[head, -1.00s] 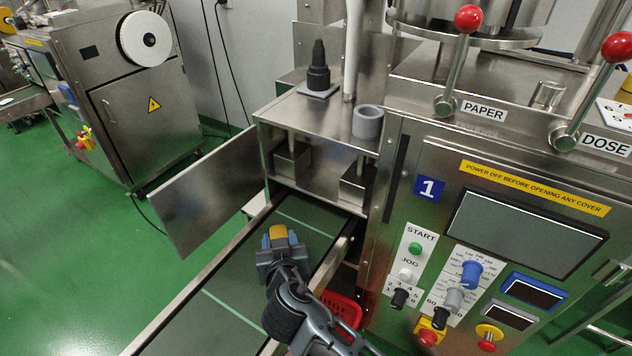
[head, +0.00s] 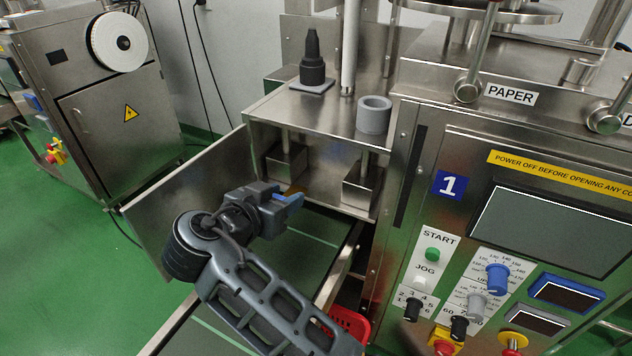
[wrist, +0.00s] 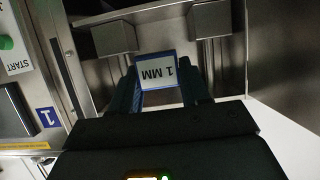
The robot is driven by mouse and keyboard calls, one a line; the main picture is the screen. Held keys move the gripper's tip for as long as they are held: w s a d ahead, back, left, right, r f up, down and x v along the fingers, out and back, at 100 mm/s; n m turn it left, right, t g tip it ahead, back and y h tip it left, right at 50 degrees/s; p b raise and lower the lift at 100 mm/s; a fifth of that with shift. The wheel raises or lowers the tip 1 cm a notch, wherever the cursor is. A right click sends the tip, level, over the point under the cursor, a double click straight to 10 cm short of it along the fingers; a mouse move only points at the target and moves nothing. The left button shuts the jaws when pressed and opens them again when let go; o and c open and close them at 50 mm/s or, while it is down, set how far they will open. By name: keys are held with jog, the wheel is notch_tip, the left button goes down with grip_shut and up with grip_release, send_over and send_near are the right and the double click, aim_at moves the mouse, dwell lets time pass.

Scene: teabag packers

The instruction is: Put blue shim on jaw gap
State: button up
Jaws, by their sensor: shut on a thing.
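The blue shim (wrist: 159,80) is a small plate with a blue edge and a white "1 MM" label, upside down in the wrist view. My gripper (wrist: 168,92) is shut on it. In the head view my gripper (head: 284,203) is in front of the machine's open bay, and blue shows at its tips. The two metal jaw blocks hang inside the bay, a left one (head: 285,165) and a right one (head: 359,190). The gap lies between them. In the wrist view the blocks (wrist: 114,38) stand beyond the shim, apart from it.
An open metal door (head: 185,200) stands to the left of the bay. A green conveyor (head: 310,250) runs below my gripper. A grey ring (head: 374,115) and a black bottle-shaped thing (head: 312,65) stand on the bay's top. The control panel (head: 450,270) is at right.

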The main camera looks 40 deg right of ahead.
jog(key=p, duration=0.1)
send_over(316, 192)
jog(key=shift+s+a+f, duration=0.1)
jog(key=shift+a+f, duration=0.05)
jog(key=shift+f, duration=0.5)
jog(key=shift+s+a+f, duration=0.1)
jog(key=shift+f, duration=0.5)
notch_tip(316, 192, down, 3)
jog(key=shift+f, duration=0.2)
jog(key=shift+w+d+f, duration=0.15)
jog(key=shift+d+f, duration=0.05)
jog(key=shift+f, duration=0.35)
jog(key=shift+f, duration=0.15)
jog(key=o, duration=1)
